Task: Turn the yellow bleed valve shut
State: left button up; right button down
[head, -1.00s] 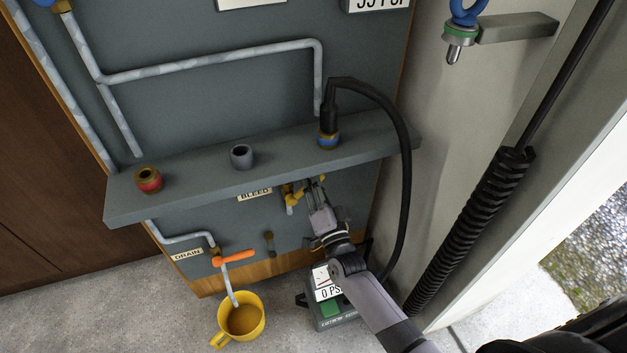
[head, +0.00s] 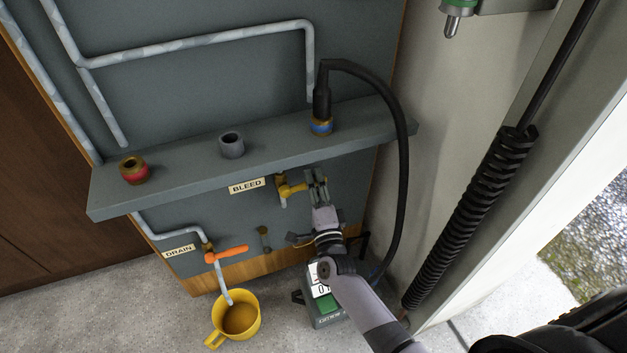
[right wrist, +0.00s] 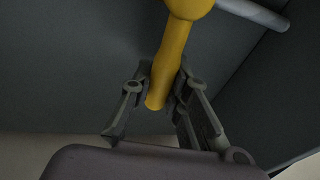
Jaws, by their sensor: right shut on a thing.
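The yellow bleed valve (head: 291,190) sits on the grey panel under the shelf, just right of the BLEED label (head: 246,186). Its handle points right, roughly level, in the head view. My right gripper (head: 316,180) reaches up from below and is shut on the handle's end. In the right wrist view the yellow handle (right wrist: 170,65) comes down between the two fingers, and its rounded tip shows between them. The fingers hide part of the handle in the head view. My left gripper is not in view.
The grey shelf (head: 185,168) juts out just above the valve. A black hose (head: 402,180) loops down right of my arm. An orange drain handle (head: 228,253), a yellow mug (head: 257,316) and a gauge box (head: 326,311) are lower down.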

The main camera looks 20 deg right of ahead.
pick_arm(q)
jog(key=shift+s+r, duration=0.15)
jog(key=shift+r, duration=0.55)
pick_arm(e)
jog(key=shift+f+m, duration=0.35)
jog(key=shift+m, duration=0.25)
jog(key=c, duration=1.5)
grip_release()
jog(key=shift+s, duration=0.1)
jog(key=v, duration=1.2)
jog(key=shift+a+r, duration=0.1)
